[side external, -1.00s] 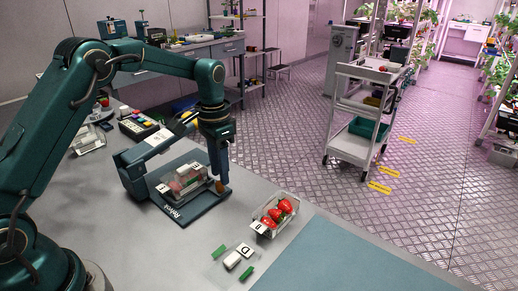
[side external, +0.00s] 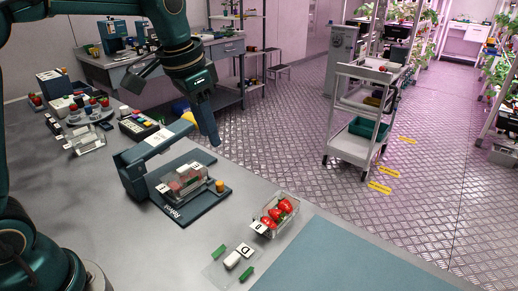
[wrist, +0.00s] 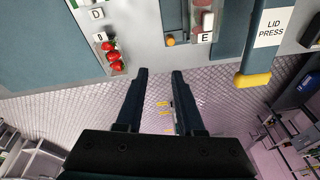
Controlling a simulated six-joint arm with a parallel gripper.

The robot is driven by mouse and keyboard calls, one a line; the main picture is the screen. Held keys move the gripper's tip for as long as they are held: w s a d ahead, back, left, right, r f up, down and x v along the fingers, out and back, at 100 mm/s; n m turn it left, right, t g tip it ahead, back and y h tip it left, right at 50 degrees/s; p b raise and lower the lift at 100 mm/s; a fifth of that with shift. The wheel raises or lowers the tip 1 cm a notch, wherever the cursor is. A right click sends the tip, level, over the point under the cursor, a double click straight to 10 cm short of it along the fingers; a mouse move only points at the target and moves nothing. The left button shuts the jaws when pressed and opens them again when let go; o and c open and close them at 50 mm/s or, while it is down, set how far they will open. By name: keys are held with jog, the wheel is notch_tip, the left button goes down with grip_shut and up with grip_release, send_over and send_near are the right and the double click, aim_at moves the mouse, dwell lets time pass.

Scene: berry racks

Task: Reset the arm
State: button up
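My gripper (side external: 212,138) hangs raised above the far edge of the table, clear of the lid press. In the wrist view its two fingers (wrist: 160,72) are apart with nothing between them. The lid press (side external: 143,165) stands on the table, its labelled arm also showing in the wrist view (wrist: 269,30). A clear box (side external: 181,184) marked E, with pale and reddish contents partly hidden, sits on its dark base. An orange-topped knob (side external: 220,186) stands upright at the base's corner and shows in the wrist view (wrist: 170,40).
An open clear punnet (side external: 275,213) of red berries stands right of the press. A plate marked D (side external: 235,262) lies in front. Several items and a round tray (side external: 90,117) fill the table's left end. A white cart (side external: 355,120) stands on the floor.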

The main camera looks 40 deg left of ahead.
jog(key=s+d+r+t, duration=0.2)
jog(key=s+r, duration=0.1)
jog(key=s, duration=0.3)
jog(key=s+f+n, duration=0.2)
jog(key=s+f, duration=0.3)
jog(key=s, duration=0.5)
jog(key=shift+s+d+f+n+t, duration=0.15)
jog(key=shift+d+f+n+t, duration=0.15)
jog(key=shift+n+t, duration=0.1)
